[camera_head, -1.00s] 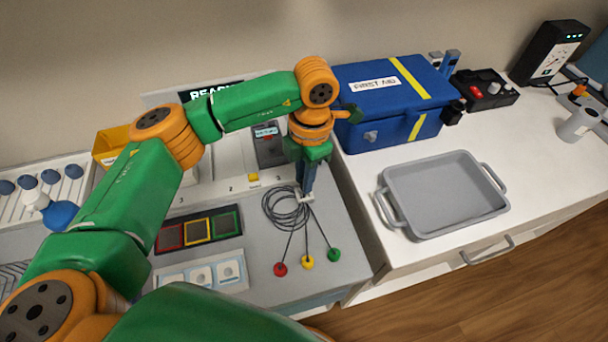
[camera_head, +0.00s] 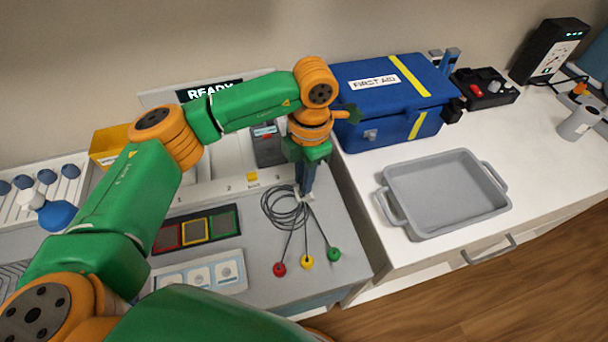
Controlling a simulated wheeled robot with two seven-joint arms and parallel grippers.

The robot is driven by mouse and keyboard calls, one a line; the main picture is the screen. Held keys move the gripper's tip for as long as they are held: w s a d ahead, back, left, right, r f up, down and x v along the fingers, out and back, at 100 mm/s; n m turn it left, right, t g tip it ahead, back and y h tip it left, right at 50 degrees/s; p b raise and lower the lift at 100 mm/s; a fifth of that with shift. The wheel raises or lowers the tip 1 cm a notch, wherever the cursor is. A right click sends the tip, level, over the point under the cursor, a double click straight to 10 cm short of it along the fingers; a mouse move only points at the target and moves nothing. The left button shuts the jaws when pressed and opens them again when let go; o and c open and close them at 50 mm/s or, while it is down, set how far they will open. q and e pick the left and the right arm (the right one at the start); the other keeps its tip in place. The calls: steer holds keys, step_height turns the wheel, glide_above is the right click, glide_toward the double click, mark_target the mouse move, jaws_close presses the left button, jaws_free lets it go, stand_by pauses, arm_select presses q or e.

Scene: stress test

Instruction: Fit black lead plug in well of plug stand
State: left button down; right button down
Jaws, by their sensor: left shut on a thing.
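My left gripper (camera_head: 305,192) points down at the upper right edge of a coil of thin black leads (camera_head: 284,207) on the grey bench top. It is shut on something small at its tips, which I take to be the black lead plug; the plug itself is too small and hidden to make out. The leads run forward to a red end (camera_head: 279,269), a yellow end (camera_head: 306,262) and a green end (camera_head: 333,254). My right gripper is not in view.
A blue first aid box (camera_head: 390,100) stands right of my left wrist, close to it. A grey tray (camera_head: 445,195) lies on the white counter. A panel of coloured squares (camera_head: 195,229) lies left of the coil. A dark device (camera_head: 268,150) stands behind the gripper.

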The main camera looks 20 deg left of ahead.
arm_select(q)
steer(key=shift+f+b, duration=0.75)
steer(key=shift+f, duration=0.1)
stand_by(0.7)
stand_by(0.5)
steer(key=c, duration=1.1)
jaws_free()
steer(key=shift+r, duration=0.1)
steer(key=shift+r+p, duration=1.4)
steer(key=shift+r, duration=0.6)
steer(key=o, duration=0.6)
steer(key=shift+r+p, duration=1)
steer(key=shift+r, duration=0.5)
